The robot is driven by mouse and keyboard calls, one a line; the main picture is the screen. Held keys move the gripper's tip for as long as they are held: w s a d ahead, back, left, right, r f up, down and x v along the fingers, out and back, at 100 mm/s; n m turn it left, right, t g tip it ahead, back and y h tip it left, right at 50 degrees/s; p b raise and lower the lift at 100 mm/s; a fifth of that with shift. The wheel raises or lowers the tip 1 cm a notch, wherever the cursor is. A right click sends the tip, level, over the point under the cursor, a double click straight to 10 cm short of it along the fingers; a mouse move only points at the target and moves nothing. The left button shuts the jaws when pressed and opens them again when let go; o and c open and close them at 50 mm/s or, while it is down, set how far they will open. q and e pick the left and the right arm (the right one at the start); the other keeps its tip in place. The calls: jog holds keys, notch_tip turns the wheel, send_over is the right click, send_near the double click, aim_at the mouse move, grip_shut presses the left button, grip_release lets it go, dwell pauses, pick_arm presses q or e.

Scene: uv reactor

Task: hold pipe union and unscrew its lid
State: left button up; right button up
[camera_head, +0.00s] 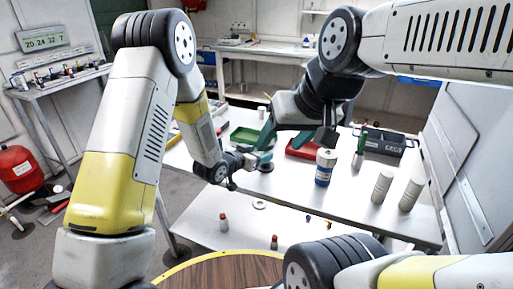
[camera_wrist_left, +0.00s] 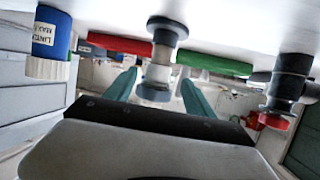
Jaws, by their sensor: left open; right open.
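The pipe union (camera_wrist_left: 159,70), a pale grey stepped cylinder with a dark flange and a grey-blue lid, stands upright on the table; the left wrist view is upside down. My left gripper (camera_wrist_left: 158,92) is open, with its teal fingers on either side of the union and gaps visible. In the head view my left gripper (camera_head: 261,158) reaches low over the table, and the dark round base of the union (camera_head: 266,168) shows beside it. My right gripper (camera_head: 266,132) is open above it, coming from the right, its fingers partly hidden. The union's upper part is mostly hidden there.
A blue bottle (camera_head: 325,167) stands right of the union, with white cylinders (camera_head: 382,187) farther right. A green tray (camera_head: 245,136) and a red tray (camera_head: 302,148) lie behind. A dark fitting with a red ring (camera_wrist_left: 284,90) stands nearby. The table's front edge is clear.

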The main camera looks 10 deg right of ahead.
pick_arm(q)
jog(key=shift+x, duration=3.95)
jog(key=shift+s+d+r, duration=0.1)
jog(key=shift+d+r, duration=0.05)
jog(key=shift+c, duration=0.4)
grip_shut()
